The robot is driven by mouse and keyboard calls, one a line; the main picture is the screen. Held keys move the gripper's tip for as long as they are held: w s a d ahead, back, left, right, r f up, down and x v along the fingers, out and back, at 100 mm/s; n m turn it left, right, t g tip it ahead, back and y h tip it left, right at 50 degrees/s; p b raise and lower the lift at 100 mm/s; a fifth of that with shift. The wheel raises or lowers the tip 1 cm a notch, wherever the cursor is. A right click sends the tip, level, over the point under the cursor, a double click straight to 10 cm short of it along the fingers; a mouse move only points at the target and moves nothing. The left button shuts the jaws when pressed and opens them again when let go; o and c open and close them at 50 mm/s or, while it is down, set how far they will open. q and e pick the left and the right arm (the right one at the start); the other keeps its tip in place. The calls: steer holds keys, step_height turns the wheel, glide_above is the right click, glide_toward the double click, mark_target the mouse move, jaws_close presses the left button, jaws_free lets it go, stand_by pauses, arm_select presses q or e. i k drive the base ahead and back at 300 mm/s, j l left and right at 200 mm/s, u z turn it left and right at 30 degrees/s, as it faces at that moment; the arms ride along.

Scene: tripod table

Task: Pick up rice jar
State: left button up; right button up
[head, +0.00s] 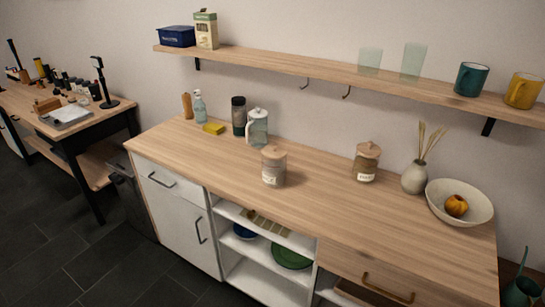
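Two jars with wooden lids and white labels stand upright on the wooden counter. One jar (273,169) is near the middle of the counter, with pale contents. The other jar (366,164) is further right, nearer the wall, with browner contents. The label writing is too small to read, so I cannot tell which is the rice jar. Neither of my grippers shows in the head view.
A glass pitcher (258,129), dark shaker (238,116), spray bottle (200,107) and yellow sponge (213,129) stand at the back left. A vase (414,179) and bowl (474,211) are at the right. A shelf (330,69) overhangs the counter. The counter's front is clear.

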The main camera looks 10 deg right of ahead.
mark_target(274, 172)
steer(key=i+l, duration=1.05)
steer(key=i, duration=0.1)
